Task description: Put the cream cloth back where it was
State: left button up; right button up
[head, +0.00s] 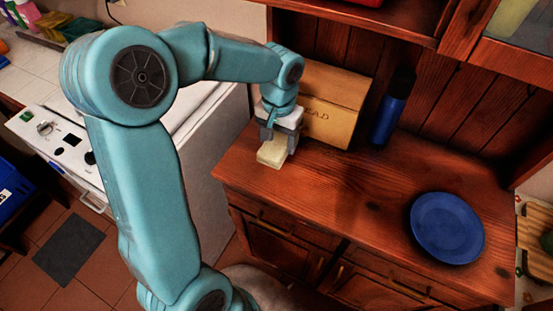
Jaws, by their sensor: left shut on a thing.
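My left gripper (277,137) points down over the left part of the dark wood counter (340,195). It is shut on the cream cloth (272,154), which looks like a small folded pale block under the fingers. The cloth is at or just above the counter top, in front of the bread box; I cannot tell whether it touches the wood. My right gripper is not in view.
A wooden bread box (335,105) stands right behind my left gripper. A dark blue bottle (390,112) stands at the back, and a blue plate (447,228) lies at the right. The counter's middle is clear. A white appliance (205,150) stands to the left.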

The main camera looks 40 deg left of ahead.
aim_at(278, 139)
pick_arm(q)
notch_tip(278, 139, down, 9)
jog(key=shift+w+a, duration=0.1)
jog(key=shift+a, duration=0.05)
jog(key=shift+r, duration=0.1)
jog(key=o, duration=0.9)
jog(key=shift+o, duration=0.2)
notch_tip(278, 139, up, 12)
jog(key=shift+r, duration=0.1)
